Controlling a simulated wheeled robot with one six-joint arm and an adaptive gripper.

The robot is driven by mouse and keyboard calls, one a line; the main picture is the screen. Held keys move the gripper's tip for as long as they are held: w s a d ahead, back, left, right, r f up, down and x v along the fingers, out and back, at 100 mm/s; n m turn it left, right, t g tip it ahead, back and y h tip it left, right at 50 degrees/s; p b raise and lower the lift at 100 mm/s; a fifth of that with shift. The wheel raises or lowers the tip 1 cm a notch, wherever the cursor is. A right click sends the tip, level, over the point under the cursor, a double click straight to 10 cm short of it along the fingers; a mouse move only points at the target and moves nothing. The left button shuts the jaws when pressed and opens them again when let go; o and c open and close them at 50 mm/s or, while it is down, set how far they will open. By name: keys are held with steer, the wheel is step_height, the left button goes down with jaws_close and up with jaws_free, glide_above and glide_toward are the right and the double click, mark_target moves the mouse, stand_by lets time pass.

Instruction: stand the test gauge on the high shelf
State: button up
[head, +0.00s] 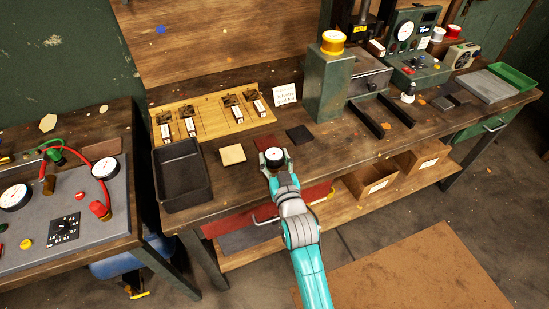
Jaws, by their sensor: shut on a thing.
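A small round gauge with a white face and dark rim (274,154) is between the fingers of my gripper (274,160). My gripper is shut on it, above the front part of the dark wooden workbench (225,185). I cannot tell whether the gauge touches the bench top. The fingers hide part of its sides. I cannot make out a high shelf with certainty in this view.
A black tray (181,174) and a wooden board with metal fixtures (213,113) lie left of my gripper. A tall green box (328,84) with a yellow roll (333,42) stands to the right. Cardboard bins (371,181) sit on the lower shelf (335,208).

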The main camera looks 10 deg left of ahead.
steer(key=o, duration=1.2)
steer(key=v, duration=1.2)
steer(key=shift+r, duration=0.1)
